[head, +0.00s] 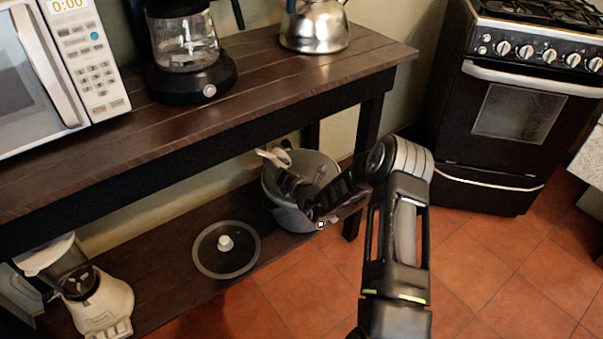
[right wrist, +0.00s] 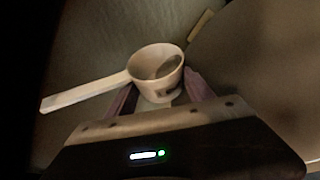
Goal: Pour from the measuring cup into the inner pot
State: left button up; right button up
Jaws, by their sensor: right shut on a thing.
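The inner pot (head: 288,216) is a grey round pot on the lower shelf, near its right end, with its top open. My right gripper (head: 284,174) reaches in over the pot from the right and covers part of its opening. It is shut on the measuring cup, a small pale cup with a long flat handle. In the right wrist view the cup (right wrist: 146,84) sits between the fingers (right wrist: 160,95), its handle pointing left and its mouth visible. Something greyish shows inside the cup. In the head view only a pale part of the cup (head: 270,156) shows. My left gripper is not in view.
A round lid (head: 225,250) lies left of the pot on the lower shelf (head: 165,235). A blender (head: 88,290) stands further left. The upper shelf (head: 240,95) overhangs, carrying a microwave (head: 100,60), coffee maker (head: 185,60) and kettle (head: 315,28). A shelf leg stands behind my wrist.

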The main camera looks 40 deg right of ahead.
aim_at(288, 159)
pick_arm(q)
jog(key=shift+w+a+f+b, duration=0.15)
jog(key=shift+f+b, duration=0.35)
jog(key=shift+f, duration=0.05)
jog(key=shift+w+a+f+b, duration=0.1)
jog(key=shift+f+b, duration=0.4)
pick_arm(e)
jog(key=shift+d+r+m+t+y, duration=0.15)
jog(key=shift+r+m+t, duration=0.15)
jog(key=shift+m, duration=0.25)
jog(key=shift+r+m+t+y, duration=0.15)
jog(key=shift+r+m+t, duration=0.15)
jog(key=shift+m, duration=0.25)
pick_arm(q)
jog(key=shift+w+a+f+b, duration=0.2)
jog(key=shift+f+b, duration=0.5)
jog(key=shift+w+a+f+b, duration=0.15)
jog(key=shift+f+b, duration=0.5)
pick_arm(e)
jog(key=shift+s+d+r+m+t, duration=0.15)
jog(key=shift+r+m+t, duration=0.15)
jog(key=shift+m, duration=0.35)
jog(key=shift+s+d+r+m+t, duration=0.15)
jog(key=shift+m+t, duration=0.25)
jog(key=shift+m, duration=0.25)
